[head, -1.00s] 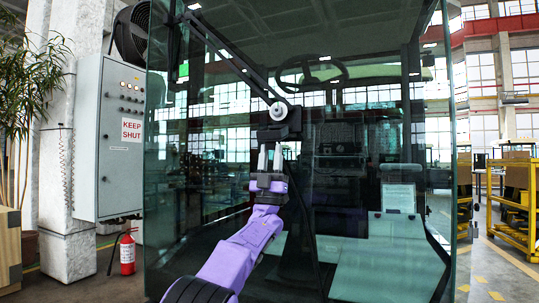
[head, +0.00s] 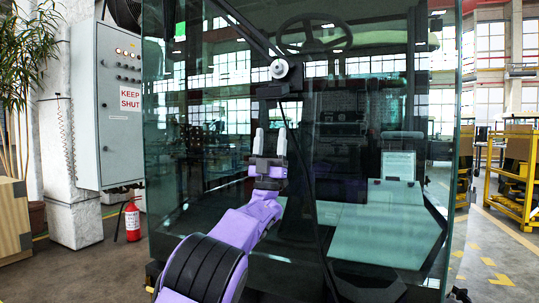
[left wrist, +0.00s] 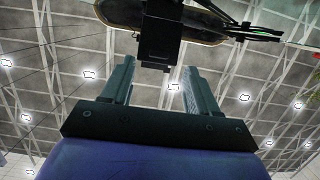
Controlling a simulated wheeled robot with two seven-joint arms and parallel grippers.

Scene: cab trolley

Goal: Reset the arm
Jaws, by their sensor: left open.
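My left gripper (head: 269,143) is in front of the cab's glass in the head view, on a purple arm that rises from the bottom. Its two pale fingers point up, apart, with nothing between them. In the left wrist view the open fingers (left wrist: 159,88) point up toward the ceiling. A dark block-shaped part (left wrist: 160,30) lies beyond the fingertips there. In the head view a dark bracket with a round pale knob (head: 279,69) sits above the fingertips, with a visible gap. My right gripper is not in view.
The glass cab front (head: 350,150) fills the middle, with a steering wheel (head: 313,33) behind it. A grey control cabinet (head: 107,105) and a red fire extinguisher (head: 132,221) stand at left. A yellow trolley (head: 515,180) stands at right. Floor between cab and trolley is clear.

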